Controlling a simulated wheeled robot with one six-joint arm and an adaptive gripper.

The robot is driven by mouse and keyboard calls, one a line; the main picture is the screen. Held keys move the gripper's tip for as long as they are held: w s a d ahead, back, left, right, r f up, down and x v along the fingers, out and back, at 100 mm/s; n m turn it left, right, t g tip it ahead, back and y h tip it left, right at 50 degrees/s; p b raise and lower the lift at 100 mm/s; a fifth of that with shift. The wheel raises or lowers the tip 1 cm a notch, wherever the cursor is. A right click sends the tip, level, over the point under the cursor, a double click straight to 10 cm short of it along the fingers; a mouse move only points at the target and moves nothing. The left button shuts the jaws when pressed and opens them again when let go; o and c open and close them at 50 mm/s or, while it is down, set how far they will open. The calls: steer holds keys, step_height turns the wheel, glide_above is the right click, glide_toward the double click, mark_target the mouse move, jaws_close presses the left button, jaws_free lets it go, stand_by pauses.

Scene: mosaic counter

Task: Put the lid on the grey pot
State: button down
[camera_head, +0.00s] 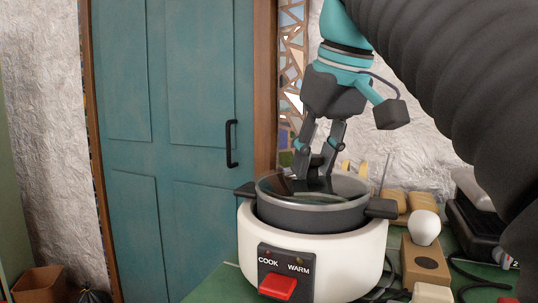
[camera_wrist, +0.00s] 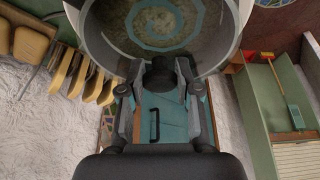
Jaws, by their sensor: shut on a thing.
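The grey pot (camera_head: 310,217) sits in a white cooker (camera_head: 345,260) marked COOK and WARM, with a dark handle on each side. A clear glass lid (camera_head: 345,186) with a dark rim is over the pot's mouth, roughly level. My gripper (camera_head: 316,166) comes down from above and is shut on the lid's dark knob. I cannot tell whether the rim rests fully on the pot or is slightly above it. In the wrist view my gripper (camera_wrist: 159,85) closes around the knob (camera_wrist: 160,70), with the glass lid (camera_wrist: 165,22) behind it.
The cooker's red switch (camera_head: 278,286) faces front. To the right are a white bulb on a box (camera_head: 425,264), bread-like pieces (camera_head: 395,204), a black appliance (camera_head: 480,228) and cables. A teal door (camera_head: 170,130) stands behind on the left.

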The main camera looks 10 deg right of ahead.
steer(key=shift+f, duration=0.1)
stand_by(0.7)
steer(key=shift+c, duration=1.2)
jaws_free()
